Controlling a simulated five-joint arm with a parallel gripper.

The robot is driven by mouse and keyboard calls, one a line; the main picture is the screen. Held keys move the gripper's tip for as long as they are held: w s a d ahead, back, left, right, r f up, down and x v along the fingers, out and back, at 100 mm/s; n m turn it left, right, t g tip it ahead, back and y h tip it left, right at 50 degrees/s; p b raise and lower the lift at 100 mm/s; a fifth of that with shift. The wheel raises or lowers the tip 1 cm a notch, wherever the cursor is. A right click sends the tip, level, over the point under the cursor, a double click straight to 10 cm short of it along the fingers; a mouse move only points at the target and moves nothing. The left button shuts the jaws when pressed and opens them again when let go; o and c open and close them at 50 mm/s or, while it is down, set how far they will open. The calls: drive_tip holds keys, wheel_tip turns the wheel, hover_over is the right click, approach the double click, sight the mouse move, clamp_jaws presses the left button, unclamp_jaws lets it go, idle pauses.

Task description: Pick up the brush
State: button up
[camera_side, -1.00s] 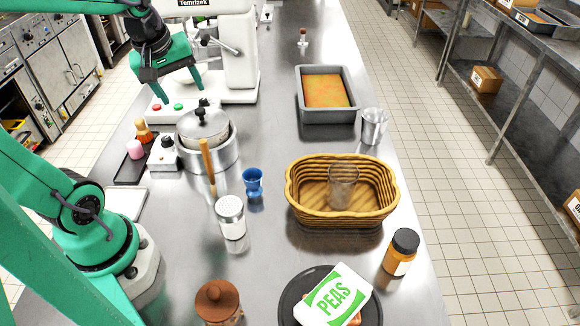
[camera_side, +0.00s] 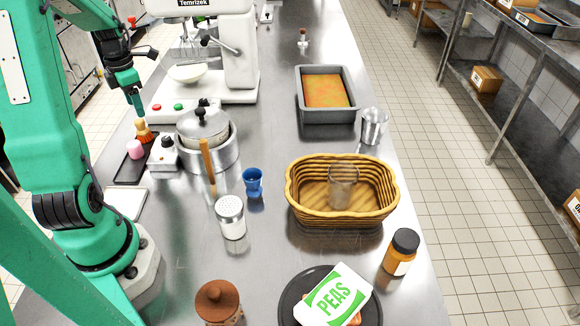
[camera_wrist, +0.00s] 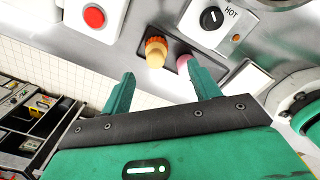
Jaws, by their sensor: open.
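The brush (camera_side: 144,133), orange with a pale wooden part, stands at the far end of a black tray (camera_side: 130,171) at the left of the steel counter. The brush also shows in the wrist view (camera_wrist: 156,50), just beyond the fingertips and roughly between them. My gripper (camera_side: 138,110) is just above the brush in the side view, pointing down. I cannot tell whether a finger touches the brush.
A pink object (camera_side: 134,149) sits close beside the brush on the tray. A white control box with a black knob (camera_side: 163,152) and a lidded pot (camera_side: 205,135) stand to the right. The white mixer (camera_side: 230,60) with red and green buttons stands behind.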

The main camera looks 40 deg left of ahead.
sight(139, 120)
drive_tip(key=shift+s+a+f+n, duration=0.3)
drive_tip(key=shift+a+f+n, duration=0.05)
drive_tip(key=shift+a+n, duration=0.1)
drive_tip(key=shift+f, duration=1.3)
drive_tip(key=shift+f, duration=0.1)
drive_tip(key=shift+w+f, duration=0.15)
drive_tip(key=shift+f, duration=2.35)
drive_tip(key=shift+c, duration=0.2)
drive_tip(key=c, duration=1)
